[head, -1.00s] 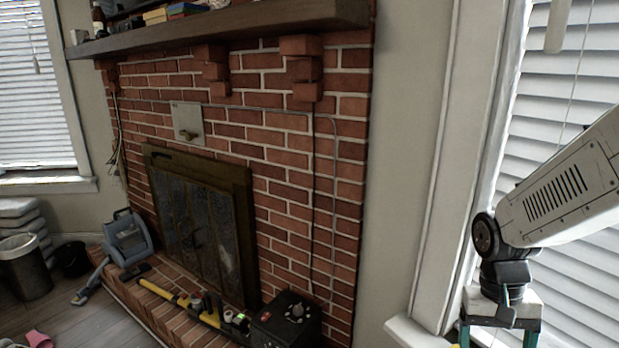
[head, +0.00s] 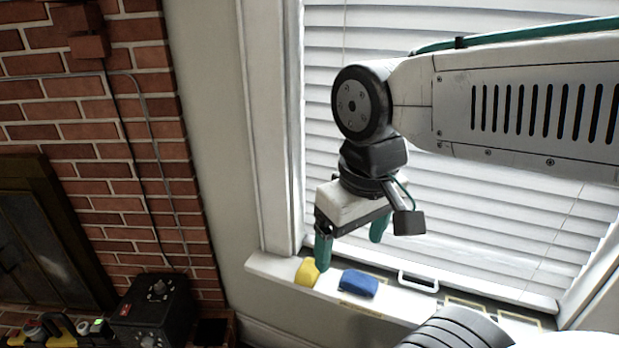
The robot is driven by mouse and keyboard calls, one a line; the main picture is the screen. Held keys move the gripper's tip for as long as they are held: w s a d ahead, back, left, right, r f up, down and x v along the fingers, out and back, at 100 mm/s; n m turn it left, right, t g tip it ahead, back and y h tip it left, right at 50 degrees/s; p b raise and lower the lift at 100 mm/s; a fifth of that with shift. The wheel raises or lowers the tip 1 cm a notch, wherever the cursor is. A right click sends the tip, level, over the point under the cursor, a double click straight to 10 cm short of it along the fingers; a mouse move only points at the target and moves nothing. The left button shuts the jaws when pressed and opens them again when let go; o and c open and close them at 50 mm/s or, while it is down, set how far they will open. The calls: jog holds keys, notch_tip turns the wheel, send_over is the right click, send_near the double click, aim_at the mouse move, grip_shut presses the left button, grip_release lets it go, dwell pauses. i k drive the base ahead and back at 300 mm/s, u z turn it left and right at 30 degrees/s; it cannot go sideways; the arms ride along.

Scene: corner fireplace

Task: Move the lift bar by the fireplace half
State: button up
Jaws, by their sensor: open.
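The lift bar, as best I can tell, is the white U-shaped handle (head: 418,286) at the bottom of the blind-covered window, low in the head view. My gripper (head: 351,247) points down with its two green fingers spread apart and nothing between them. In the picture it hangs up and to the left of the handle, in front of the blinds. It is apart from the handle. The brick fireplace (head: 135,150) stands on the left side, with part of its dark door (head: 40,235) in view.
A yellow object (head: 307,272) and a blue block (head: 358,283) lie on the white windowsill (head: 272,268), left of the handle and below my gripper. A black box (head: 152,305) with a knob stands by the fireplace. White window trim (head: 268,120) runs up the left side.

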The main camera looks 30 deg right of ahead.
aim_at(508, 295)
jog(key=z, duration=0.55)
jog(key=k, duration=1.3)
jog(key=u, duration=0.15)
jog(key=i, duration=0.8)
jog(key=u, duration=0.3)
